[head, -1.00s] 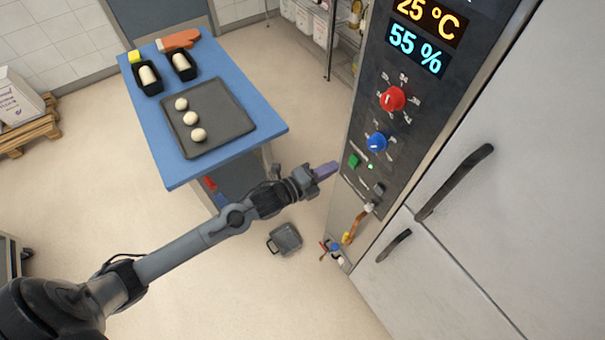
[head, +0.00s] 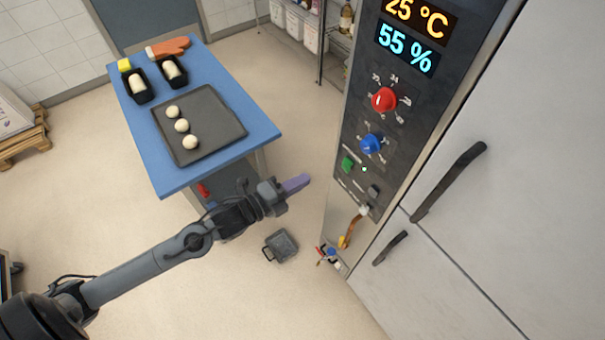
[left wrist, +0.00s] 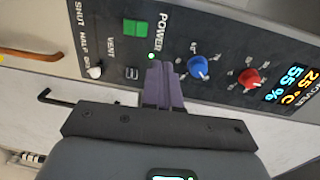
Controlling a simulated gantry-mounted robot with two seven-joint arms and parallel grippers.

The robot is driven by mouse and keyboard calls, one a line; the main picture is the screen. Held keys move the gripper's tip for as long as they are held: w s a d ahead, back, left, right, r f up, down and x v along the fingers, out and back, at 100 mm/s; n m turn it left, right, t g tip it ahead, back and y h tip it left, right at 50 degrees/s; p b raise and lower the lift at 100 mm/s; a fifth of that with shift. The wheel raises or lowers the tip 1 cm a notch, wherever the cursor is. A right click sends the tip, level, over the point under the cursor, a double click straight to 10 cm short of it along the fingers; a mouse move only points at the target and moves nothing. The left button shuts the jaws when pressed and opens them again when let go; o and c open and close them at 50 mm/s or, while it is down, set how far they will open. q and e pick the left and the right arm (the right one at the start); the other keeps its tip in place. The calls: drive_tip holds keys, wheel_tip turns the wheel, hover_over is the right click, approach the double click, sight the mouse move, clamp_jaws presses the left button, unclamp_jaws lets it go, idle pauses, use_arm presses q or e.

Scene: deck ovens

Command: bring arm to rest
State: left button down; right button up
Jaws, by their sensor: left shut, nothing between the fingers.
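My left gripper (head: 296,184) is in the middle of the head view, its purple fingers shut and empty. It is in the air to the left of the prover's control panel (head: 349,136), apart from it. In the left wrist view the closed purple fingers (left wrist: 164,85) point toward the panel, with the lit green light by POWER (left wrist: 151,56) just above their tips. The green button (head: 347,164), blue knob (head: 371,143) and red knob (head: 384,99) are on the panel. The displays read 25 °C and 55 %. My right gripper is not in view.
A blue table (head: 253,135) stands at the back left with a dark tray (head: 215,120) of three dough balls, two loaf tins and an orange mitt (head: 168,47). Door handles (head: 449,181) stick out at the right. A dark grey pan-like item (head: 281,245) is low on the floor.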

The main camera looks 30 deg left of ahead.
use_arm(q)
drive_tip(key=s+d+f+n+g+y, duration=0.1)
drive_tip(key=s+f+n+g+y, duration=0.2)
drive_tip(key=s+n, duration=0.35)
drive_tip(key=s+f+n+g+y, duration=0.1)
drive_tip(key=s+f+n+g, duration=0.35)
drive_tip(key=s+n, duration=0.2)
drive_tip(key=s+d+f+n+g+y, duration=0.1)
drive_tip(key=s+f+n+g+y, duration=0.2)
drive_tip(key=s+n, duration=0.35)
wheel_tip(320, 180, up, 16)
drive_tip(key=s+g+h+p, duration=0.1)
drive_tip(key=g+p, duration=0.1)
drive_tip(key=p, duration=1.4)
drive_tip(key=shift+s+a+r+n, duration=0.15)
drive_tip(key=shift+s+r+n, duration=0.1)
drive_tip(key=shift+s+n, duration=0.1)
